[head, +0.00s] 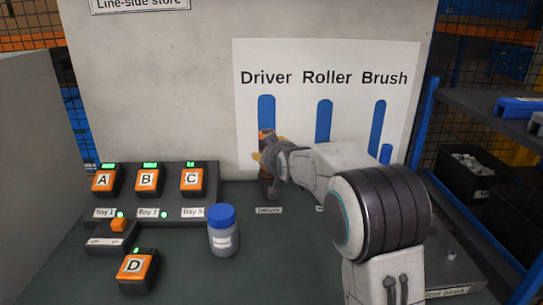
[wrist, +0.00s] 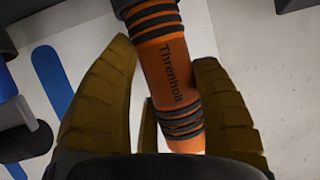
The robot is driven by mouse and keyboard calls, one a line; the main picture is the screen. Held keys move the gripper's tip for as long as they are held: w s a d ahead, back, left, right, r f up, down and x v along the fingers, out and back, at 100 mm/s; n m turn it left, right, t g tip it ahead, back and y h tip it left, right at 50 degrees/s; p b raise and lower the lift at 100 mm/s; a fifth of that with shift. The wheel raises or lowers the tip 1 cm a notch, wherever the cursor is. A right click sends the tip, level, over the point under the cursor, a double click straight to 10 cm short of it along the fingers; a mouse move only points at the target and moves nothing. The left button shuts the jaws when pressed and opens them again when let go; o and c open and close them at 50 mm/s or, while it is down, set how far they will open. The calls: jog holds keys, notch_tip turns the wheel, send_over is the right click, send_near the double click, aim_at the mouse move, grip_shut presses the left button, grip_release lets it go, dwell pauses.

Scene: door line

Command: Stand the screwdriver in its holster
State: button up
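The screwdriver has an orange handle with dark ribbed bands. In the head view its handle (head: 265,135) shows upright in front of the panel, under the word Driver. In the wrist view the handle (wrist: 172,75) lies between the fingers, with dark lettering on it. My gripper (head: 268,158) is around the handle. In the wrist view the gripper's (wrist: 166,60) yellow-brown fingertips seem to touch it on both sides. A dark holster (head: 266,190) stands below, beside a small label. The screwdriver's shaft is hidden, so how deep it sits cannot be told.
A bottle with a blue lid (head: 222,230) stands left of the holster. Orange lettered units (head: 147,180) sit on a rack at left, with unit D (head: 137,270) in front. The white panel (head: 345,60) rises close behind. A shelf (head: 490,105) is at right.

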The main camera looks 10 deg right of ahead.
jog(key=o, duration=0.6)
jog(key=shift+r, duration=0.1)
jog(key=shift+f, duration=0.2)
jog(key=shift+s+r, duration=0.3)
jog(key=shift+s, duration=0.2)
jog(key=v, duration=1.1)
jog(key=shift+s, duration=0.1)
